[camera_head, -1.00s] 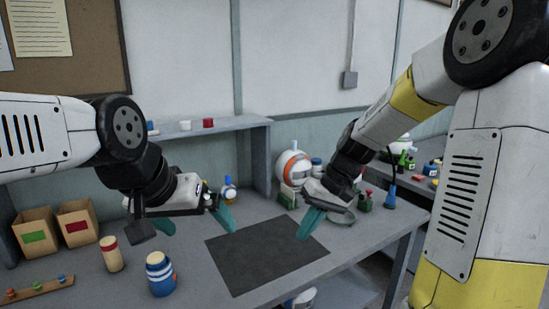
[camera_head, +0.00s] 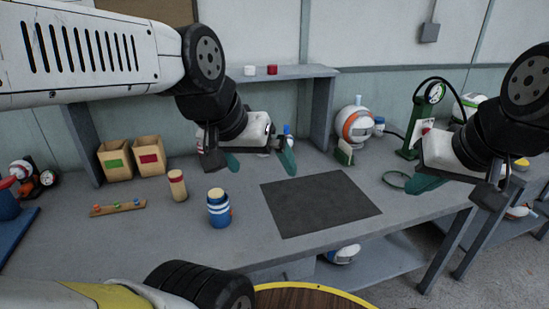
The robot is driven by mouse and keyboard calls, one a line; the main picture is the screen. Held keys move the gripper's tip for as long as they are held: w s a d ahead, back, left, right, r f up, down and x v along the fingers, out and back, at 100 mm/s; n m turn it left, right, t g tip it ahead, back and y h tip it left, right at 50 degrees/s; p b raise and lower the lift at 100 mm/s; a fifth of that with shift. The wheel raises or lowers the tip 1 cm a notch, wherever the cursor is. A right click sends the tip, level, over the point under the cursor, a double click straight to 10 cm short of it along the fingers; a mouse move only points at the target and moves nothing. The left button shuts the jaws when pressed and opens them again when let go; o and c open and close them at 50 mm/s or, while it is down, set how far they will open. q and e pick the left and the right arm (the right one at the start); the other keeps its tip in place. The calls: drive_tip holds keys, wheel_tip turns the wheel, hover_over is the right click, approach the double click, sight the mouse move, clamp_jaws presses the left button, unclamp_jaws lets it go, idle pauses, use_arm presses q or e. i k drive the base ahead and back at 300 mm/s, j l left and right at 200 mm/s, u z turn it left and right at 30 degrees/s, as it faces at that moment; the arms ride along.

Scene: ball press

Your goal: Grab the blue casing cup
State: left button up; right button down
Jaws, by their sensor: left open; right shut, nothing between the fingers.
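A blue jar-like cup with white bands and a tan top (camera_head: 218,210), which I take for the blue casing cup, stands upright on the grey table (camera_head: 140,240). My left gripper (camera_head: 260,162) has green fingers spread wide and empty. It hangs above the table, behind and to the right of the cup in the picture, not touching it. My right gripper (camera_head: 425,183) is at the right, over the table's right end, shut and empty, well away from the cup.
A tan cylinder with a red band (camera_head: 177,186) stands just left of the cup. A wooden strip with small coloured pieces (camera_head: 118,208) lies further left. Two cardboard boxes (camera_head: 132,160) stand behind. A dark mat (camera_head: 320,203) lies to the right. A green gauge stand (camera_head: 415,125) stands at the back right.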

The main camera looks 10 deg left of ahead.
sight(221, 218)
drive_tip(key=k+j+z, duration=0.25)
drive_tip(key=j, duration=0.2)
drive_tip(key=k+j+z, duration=0.45)
drive_tip(key=j, duration=0.15)
drive_tip(key=j+z, duration=0.15)
drive_tip(key=j, duration=0.15)
drive_tip(key=k+j+z, duration=0.1)
drive_tip(key=j, duration=0.35)
